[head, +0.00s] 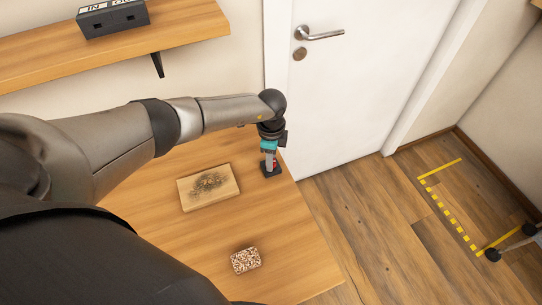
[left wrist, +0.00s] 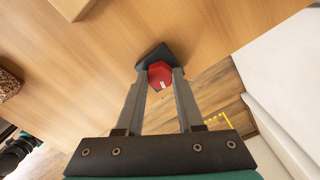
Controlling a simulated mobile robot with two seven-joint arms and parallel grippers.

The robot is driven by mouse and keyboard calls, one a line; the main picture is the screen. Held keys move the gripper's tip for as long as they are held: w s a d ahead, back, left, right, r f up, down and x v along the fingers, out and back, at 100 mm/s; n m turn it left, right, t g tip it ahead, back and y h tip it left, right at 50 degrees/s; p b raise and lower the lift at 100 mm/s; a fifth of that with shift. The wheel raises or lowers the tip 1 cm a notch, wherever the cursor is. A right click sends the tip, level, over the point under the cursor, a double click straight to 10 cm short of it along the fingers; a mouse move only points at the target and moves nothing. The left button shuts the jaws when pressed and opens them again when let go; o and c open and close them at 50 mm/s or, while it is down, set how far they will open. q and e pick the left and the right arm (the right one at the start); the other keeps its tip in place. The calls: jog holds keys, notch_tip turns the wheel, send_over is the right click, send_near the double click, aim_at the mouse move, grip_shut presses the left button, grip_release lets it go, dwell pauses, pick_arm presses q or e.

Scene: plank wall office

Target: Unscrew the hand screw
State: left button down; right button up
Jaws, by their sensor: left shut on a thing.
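The hand screw shows a red head (left wrist: 160,74) on a dark base (left wrist: 153,56) in the left wrist view. In the head view the dark base (head: 271,171) stands near the far right edge of the wooden table. My left gripper (left wrist: 160,82) points down over the screw, its two fingers on either side of the red head, and it is shut on it. In the head view my left gripper (head: 270,160) covers most of the screw.
The wooden table (head: 290,255) also bears a flat wooden board with a dark pattern (head: 208,187) and a small speckled block (head: 245,260). A shelf with a dark box (head: 113,18) is on the wall. A white door (head: 345,90) stands beyond the table.

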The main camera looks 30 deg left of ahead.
pick_arm(q)
jog(key=shift+r+n+p, duration=0.15)
jog(key=shift+n+p, duration=1.05)
jog(key=shift+n, duration=0.3)
jog(key=shift+n+p, duration=0.45)
jog(key=shift+n, duration=0.45)
